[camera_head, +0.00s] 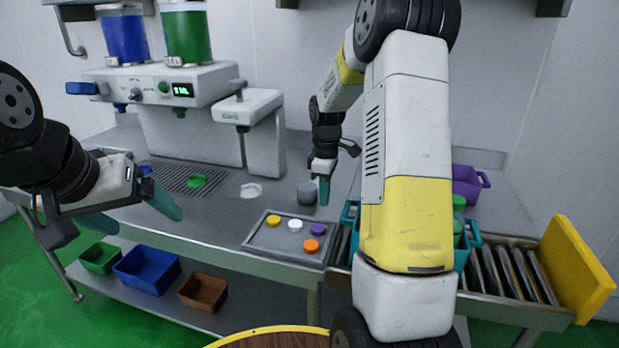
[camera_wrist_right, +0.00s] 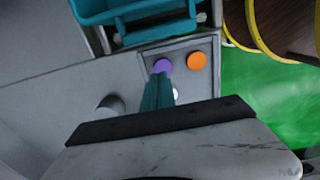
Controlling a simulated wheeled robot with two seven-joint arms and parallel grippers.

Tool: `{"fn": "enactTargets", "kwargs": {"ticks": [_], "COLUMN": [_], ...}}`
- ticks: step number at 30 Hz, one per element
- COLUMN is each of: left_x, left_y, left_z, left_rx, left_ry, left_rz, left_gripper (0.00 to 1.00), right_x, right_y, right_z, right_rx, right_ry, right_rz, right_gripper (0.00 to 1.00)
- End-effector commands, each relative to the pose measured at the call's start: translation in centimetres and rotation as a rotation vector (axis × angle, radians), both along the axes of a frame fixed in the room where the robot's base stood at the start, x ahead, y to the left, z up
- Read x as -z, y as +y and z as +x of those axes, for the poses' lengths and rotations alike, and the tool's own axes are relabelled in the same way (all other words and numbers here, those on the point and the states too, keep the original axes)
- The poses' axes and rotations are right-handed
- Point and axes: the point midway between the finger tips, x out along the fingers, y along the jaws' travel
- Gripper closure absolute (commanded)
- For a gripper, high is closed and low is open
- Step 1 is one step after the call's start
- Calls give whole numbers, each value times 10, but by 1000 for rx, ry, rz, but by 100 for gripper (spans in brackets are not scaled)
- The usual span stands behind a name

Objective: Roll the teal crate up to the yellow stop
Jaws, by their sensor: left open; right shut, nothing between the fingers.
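The teal crate (camera_head: 471,236) stands on the roller conveyor (camera_head: 510,277) in the head view, mostly hidden behind my right arm. The crate also shows at the top of the right wrist view (camera_wrist_right: 150,12). The yellow stop (camera_head: 578,264) is an upright plate at the conveyor's right end, with bare rollers between it and the crate. My right gripper (camera_head: 324,190) is shut and empty, pointing down left of the crate; its teal fingers also show in the wrist view (camera_wrist_right: 157,92). My left gripper (camera_head: 135,212) is open and empty at the left.
A grey tray (camera_head: 257,237) with several coloured caps lies left of the crate. A grey cup (camera_head: 306,193) stands near my right gripper. A purple crate (camera_head: 466,184) is behind the conveyor. The drink machine (camera_head: 160,92) stands at the back left. Bins (camera_head: 150,272) sit on the lower shelf.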

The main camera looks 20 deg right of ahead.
Motion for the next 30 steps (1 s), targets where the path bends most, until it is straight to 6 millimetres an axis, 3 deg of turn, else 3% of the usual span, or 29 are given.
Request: {"fn": "enactTargets", "kwargs": {"ticks": [4, 12, 26, 30], "left_x": [0, 0, 0, 0], "left_y": [0, 0, 0, 0], "left_z": [0, 0, 0, 0], "left_rx": [0, 0, 0, 0], "left_ry": [0, 0, 0, 0], "left_rz": [0, 0, 0, 0], "left_gripper": [14, 14, 14, 14], "right_x": [31, 27, 27, 26], "right_y": [0, -30, -36, -54], "right_z": [-1, -19, -22, -32], "right_rx": [1, 1, 2, 7], "right_ry": [4, 0, 0, -1], "right_rz": [0, 0, 0, -1], "right_gripper": [100, 100, 100, 100]}}
